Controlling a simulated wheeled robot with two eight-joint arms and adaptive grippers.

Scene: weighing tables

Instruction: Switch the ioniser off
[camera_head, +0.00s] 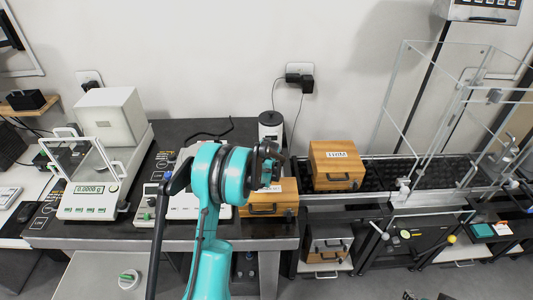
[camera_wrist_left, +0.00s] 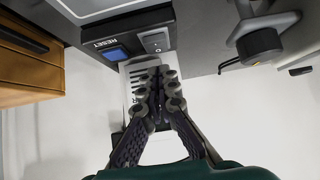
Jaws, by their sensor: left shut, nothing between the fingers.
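In the left wrist view a dark panel marked RESET (camera_wrist_left: 106,44) carries a small blue display (camera_wrist_left: 117,54) and a grey switch (camera_wrist_left: 155,41). A white body with dark slots (camera_wrist_left: 135,84) adjoins it; I take this unit for the ioniser, but no name on it is readable. My left gripper (camera_wrist_left: 158,76) is shut and empty, its tips over the slotted body and just short of the switch in that view. Contact and the switch's position cannot be told. In the head view the left gripper (camera_head: 268,160) is by the wooden boxes, and my arm hides what lies under it.
A wooden box (camera_head: 336,165) stands right of the gripper, another box (camera_head: 268,208) in front. A clear-walled frame (camera_head: 400,110) fills the right.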

